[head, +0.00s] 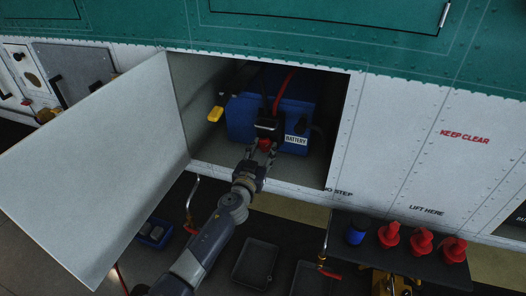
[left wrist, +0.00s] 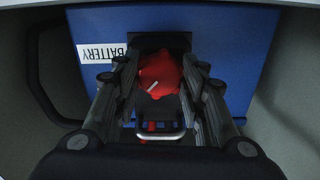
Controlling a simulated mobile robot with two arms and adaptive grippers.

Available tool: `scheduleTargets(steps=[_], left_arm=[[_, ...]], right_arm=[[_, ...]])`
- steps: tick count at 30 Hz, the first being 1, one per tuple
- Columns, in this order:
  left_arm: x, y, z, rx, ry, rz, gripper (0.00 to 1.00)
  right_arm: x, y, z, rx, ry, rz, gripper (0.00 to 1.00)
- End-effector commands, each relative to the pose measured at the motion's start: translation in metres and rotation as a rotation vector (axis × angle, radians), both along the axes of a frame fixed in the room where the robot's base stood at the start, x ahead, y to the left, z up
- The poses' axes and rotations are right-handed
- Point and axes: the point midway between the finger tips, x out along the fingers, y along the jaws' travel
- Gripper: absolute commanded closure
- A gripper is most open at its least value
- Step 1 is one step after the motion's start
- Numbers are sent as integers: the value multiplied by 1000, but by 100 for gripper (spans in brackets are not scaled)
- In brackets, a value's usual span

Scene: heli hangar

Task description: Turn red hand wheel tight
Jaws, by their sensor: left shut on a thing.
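The red hand wheel (left wrist: 160,76) sits on a black fitting at the front of a blue battery (left wrist: 232,50) with a white BATTERY label. In the head view the wheel (head: 265,144) shows as a small red spot at the tip of my left gripper (head: 262,154). My left gripper (left wrist: 160,88) reaches into the open compartment, and its fingers are shut on the wheel from both sides. A white mark shows on the wheel's face. A metal loop handle (left wrist: 160,134) lies below the wheel. My right gripper is not in view.
The compartment door (head: 95,165) stands open at the left. A yellow-ended connector (head: 215,114) hangs left of the battery. Several red-topped items (head: 421,241) and a blue can (head: 356,231) stand on a dark shelf at lower right. Dark trays (head: 255,263) lie below.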

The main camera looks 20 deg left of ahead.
Motion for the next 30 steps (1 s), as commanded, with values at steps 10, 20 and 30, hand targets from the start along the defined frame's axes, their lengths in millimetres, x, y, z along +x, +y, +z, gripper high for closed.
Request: scheduleTargets(steps=[10, 20, 30], left_arm=[[0, 0, -1, 270, -9, -1, 86], [0, 1, 0, 585, -20, -1, 86], [0, 1, 0, 907, -31, -2, 86]], right_arm=[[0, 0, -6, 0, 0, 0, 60], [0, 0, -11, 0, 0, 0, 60], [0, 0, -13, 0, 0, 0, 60]])
